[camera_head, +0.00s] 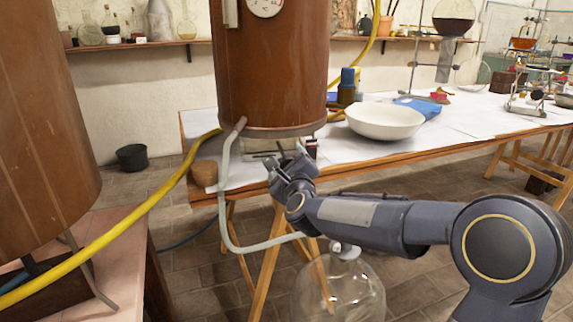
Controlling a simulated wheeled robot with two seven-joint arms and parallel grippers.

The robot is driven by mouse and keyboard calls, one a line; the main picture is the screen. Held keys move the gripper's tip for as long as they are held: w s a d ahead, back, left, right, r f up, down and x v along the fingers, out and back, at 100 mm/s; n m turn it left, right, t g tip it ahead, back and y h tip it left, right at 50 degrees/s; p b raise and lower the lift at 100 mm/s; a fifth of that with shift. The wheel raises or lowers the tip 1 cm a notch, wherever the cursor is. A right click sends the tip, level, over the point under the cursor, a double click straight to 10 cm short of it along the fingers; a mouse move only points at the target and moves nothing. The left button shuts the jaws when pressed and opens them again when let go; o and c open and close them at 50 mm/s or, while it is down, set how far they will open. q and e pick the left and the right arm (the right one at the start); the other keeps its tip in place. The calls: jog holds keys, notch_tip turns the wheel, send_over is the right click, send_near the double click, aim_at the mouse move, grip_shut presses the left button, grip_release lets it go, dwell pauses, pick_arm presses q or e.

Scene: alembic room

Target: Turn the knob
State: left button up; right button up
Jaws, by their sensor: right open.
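A tall brown copper cylinder (270,70) with a round gauge (265,6) on its upper front stands on the far table. My right gripper (281,153) is open just below the cylinder's lower rim, in front of its base. I cannot make out a clear knob. A small dark and red part (311,147) shows just right of the gripper, and the gripper covers part of the base. I cannot tell whether the fingers touch anything. My left gripper is out of view.
A grey bent pipe (222,200) runs down left of my right gripper. A large glass vessel (338,290) stands below my forearm. A yellow hose (110,226) crosses the left side. A white bowl (384,121) sits on the table right of the cylinder.

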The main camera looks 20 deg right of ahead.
jog(key=c, duration=1)
jog(key=shift+n, duration=0.4)
